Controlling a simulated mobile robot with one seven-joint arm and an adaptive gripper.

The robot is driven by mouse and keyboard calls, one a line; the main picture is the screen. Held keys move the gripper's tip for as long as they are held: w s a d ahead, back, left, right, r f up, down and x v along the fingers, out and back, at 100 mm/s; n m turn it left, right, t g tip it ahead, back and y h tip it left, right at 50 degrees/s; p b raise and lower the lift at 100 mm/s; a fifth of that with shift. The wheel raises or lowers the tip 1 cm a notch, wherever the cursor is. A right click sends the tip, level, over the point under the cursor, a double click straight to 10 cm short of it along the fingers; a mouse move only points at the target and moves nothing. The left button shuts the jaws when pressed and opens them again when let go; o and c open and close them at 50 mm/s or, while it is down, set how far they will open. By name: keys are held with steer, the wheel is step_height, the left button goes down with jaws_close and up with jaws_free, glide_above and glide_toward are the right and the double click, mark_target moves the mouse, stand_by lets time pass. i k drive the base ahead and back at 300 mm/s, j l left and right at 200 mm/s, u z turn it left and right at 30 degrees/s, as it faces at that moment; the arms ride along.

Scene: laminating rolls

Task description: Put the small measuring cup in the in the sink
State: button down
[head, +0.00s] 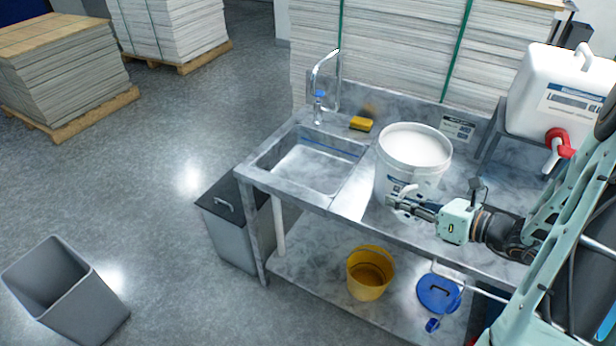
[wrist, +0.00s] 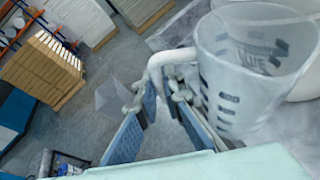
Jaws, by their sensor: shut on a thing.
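The small measuring cup is translucent with dark markings and fills the upper right of the wrist view (wrist: 255,75). My gripper (wrist: 162,95) is shut on the cup's pale handle, with the cup's body to the right of the fingers. In the head view my gripper (head: 394,201) is in front of the white bucket, and the cup is hard to make out against it. The sink (head: 312,170) is a metal basin at the left end of the bench, left of my gripper. Its basin looks empty.
The large white bucket (head: 409,170) stands on the bench between the sink and a white jug (head: 562,95) with a red tap. A faucet (head: 318,100) and a yellow sponge (head: 361,124) are behind the sink. A yellow bucket (head: 370,273) sits on the lower shelf.

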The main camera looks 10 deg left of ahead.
mark_target(318, 169)
steer(key=i+j, duration=0.1)
steer(key=j, duration=0.4)
steer(key=i+j+u, duration=0.3)
steer(key=i+u, duration=0.15)
steer(key=i+j+u, duration=0.1)
steer(key=i+u, duration=0.4)
